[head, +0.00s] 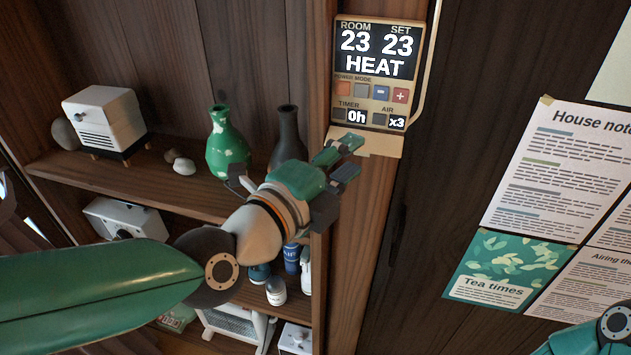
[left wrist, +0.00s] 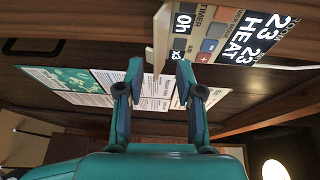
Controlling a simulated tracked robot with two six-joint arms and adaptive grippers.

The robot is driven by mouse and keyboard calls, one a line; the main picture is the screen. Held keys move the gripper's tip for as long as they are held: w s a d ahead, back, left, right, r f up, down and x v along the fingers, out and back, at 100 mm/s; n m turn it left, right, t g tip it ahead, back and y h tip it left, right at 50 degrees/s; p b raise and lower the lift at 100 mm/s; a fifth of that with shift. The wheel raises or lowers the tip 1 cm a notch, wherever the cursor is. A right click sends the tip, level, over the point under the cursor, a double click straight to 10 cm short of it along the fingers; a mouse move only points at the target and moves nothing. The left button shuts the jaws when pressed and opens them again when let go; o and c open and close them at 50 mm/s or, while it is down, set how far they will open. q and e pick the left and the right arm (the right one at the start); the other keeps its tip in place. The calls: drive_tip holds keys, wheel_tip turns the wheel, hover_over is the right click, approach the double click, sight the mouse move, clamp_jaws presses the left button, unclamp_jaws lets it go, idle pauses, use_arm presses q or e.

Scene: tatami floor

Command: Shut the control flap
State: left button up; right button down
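The control panel (head: 376,75) is a beige wall unit on a wooden post, with a lit display and buttons that are uncovered. Its beige flap (head: 379,143) stands open, jutting out from the panel's lower edge. In the left wrist view the flap (left wrist: 161,45) shows nearly edge-on beside the panel (left wrist: 215,38). My left gripper (head: 352,157) is just below and left of the flap, with its fingers apart and nothing held. In the left wrist view the flap's end appears in the gap between the fingertips (left wrist: 159,70); contact cannot be told. My right gripper is out of view.
Left of the post, a wooden shelf (head: 150,180) holds a small white heater-like box (head: 104,120), a green vase (head: 226,145) and a dark vase (head: 287,135). Paper notices (head: 560,170) hang on the dark wall at right. The wall between is clear.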

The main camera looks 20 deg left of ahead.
use_arm(q)
drive_tip(key=v, duration=0.7)
drive_tip(key=shift+s, duration=0.35)
drive_tip(key=shift+o, duration=0.3)
drive_tip(key=shift+a+f, duration=0.1)
drive_tip(key=shift+a, duration=0.05)
